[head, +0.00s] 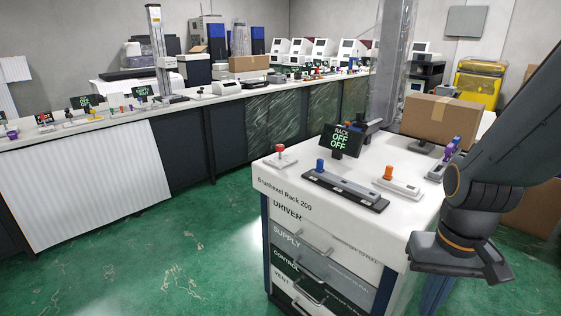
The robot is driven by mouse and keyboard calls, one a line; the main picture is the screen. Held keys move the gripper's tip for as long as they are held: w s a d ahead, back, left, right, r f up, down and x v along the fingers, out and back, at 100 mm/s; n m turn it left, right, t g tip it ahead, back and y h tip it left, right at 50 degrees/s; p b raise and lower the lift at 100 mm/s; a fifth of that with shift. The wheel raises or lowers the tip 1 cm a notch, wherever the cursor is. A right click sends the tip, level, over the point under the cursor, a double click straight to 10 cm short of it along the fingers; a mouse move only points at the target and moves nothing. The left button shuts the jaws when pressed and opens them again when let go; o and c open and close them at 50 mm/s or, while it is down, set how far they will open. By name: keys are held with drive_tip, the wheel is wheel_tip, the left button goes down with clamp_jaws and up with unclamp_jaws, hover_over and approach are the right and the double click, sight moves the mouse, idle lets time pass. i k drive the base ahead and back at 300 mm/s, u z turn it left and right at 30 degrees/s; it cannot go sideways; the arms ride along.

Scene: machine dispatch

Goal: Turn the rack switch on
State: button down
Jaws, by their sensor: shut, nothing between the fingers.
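A white-topped rack cabinet (285,187), lettered "Brunhexel Rack 200", stands in the middle right. A small dark screen (341,140) on its top reads RACK, OFF, OFF in green. Controls stand around it: a red-knobbed one (281,153) at left, a blue-knobbed one (320,167) on a long dark base, and an orange-knobbed one (388,173) on a pale base. A purple-knobbed one (449,150) is partly hidden by my arm. No label shows which is the rack switch. My gripper (462,262) is shut and empty at the cabinet's right front edge, apart from the controls.
A cardboard box (438,118) sits behind the controls, beside a grey column (391,62). The cabinet front has drawers with handles (312,262). A long bench (190,100) with machines and more controls runs behind. Green floor (170,255) is free at left.

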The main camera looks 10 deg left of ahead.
sight(279, 147)
drive_tip(key=k, duration=0.65)
drive_tip(key=u, duration=0.95)
drive_tip(key=i, duration=1.8)
drive_tip(key=z, duration=0.95)
